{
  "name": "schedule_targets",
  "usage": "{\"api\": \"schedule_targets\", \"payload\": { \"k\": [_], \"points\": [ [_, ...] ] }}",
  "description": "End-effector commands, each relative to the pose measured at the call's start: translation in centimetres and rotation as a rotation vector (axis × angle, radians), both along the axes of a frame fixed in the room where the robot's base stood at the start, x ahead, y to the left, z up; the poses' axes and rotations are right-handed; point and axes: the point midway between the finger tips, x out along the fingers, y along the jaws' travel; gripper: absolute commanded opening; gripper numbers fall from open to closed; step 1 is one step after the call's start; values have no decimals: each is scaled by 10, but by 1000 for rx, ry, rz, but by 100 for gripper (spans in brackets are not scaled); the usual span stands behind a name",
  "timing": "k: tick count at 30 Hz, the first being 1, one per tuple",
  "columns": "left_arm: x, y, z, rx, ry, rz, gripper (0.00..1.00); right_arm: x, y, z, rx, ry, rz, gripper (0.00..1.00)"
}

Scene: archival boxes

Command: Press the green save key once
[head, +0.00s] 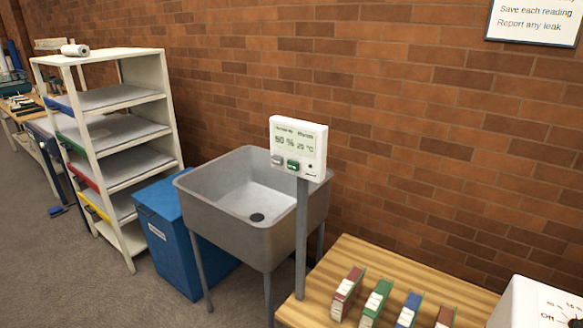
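A white meter (298,147) stands on a grey post in the middle of the head view, in front of the sink's right side. Its display reads about 60 % and 20 °C in dark figures. Below the display on its front are a grey key (277,160) and, to the right of it, a green key (293,165) with lettering too small to read. A small dark dot sits further right on the front. Neither of my grippers shows in the head view.
A grey sink (205,190) on legs stands behind the post, with a blue bin (160,235) to its left. A wooden table (345,255) holds several small coloured boxes. A white shelf (163,90) stands left; a white dial unit (520,300) is at lower right. Floor shows at left.

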Motion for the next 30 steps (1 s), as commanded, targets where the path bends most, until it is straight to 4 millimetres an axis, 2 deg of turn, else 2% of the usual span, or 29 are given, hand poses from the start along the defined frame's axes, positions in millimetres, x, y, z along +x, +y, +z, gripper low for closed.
{"api": "schedule_targets", "payload": {
  "k": [2,18,30],
  "points": [
    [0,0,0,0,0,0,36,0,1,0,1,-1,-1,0],
    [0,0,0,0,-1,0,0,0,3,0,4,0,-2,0],
    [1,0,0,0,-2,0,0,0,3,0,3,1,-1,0]
  ]
}}
